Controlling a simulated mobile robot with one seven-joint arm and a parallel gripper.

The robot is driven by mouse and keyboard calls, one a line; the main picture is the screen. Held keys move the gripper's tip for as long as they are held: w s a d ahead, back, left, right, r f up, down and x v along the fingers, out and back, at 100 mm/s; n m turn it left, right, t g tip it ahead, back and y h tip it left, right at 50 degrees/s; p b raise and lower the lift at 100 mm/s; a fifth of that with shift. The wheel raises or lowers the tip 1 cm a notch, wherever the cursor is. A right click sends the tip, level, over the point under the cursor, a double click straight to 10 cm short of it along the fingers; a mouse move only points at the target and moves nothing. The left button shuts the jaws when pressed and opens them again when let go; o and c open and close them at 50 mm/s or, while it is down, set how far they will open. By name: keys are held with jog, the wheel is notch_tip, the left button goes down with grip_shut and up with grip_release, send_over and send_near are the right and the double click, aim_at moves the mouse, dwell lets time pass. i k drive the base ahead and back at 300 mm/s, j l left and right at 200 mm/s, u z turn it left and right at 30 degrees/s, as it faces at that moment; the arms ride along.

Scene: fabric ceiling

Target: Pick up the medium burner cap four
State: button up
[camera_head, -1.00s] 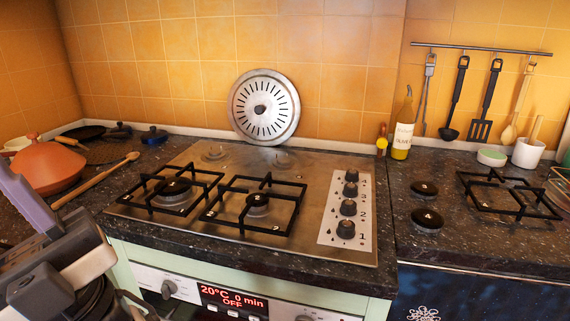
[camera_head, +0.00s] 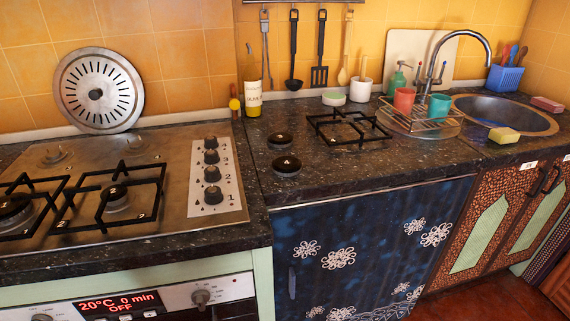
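Two round black burner caps lie on the dark speckled counter to the right of the hob. The front burner cap (camera_head: 287,165) is slightly larger and bears a small pale mark that looks like a 4. The back burner cap (camera_head: 280,139) lies just behind it, also with a small pale mark that I cannot read. Both lie flat, and nothing covers them. My gripper is not in view.
A loose black pan grate (camera_head: 347,130) lies right of the caps. An oil bottle (camera_head: 252,97) stands behind them. The steel hob (camera_head: 160,165) with its knob panel is on the left. A dish rack (camera_head: 420,117) and sink (camera_head: 503,112) are farther right. Bare counter surrounds the caps.

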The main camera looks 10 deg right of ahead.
aim_at(283, 166)
jog(key=i, duration=0.45)
jog(key=i+j, duration=0.15)
jog(key=i, duration=0.25)
jog(key=l+z, duration=0.05)
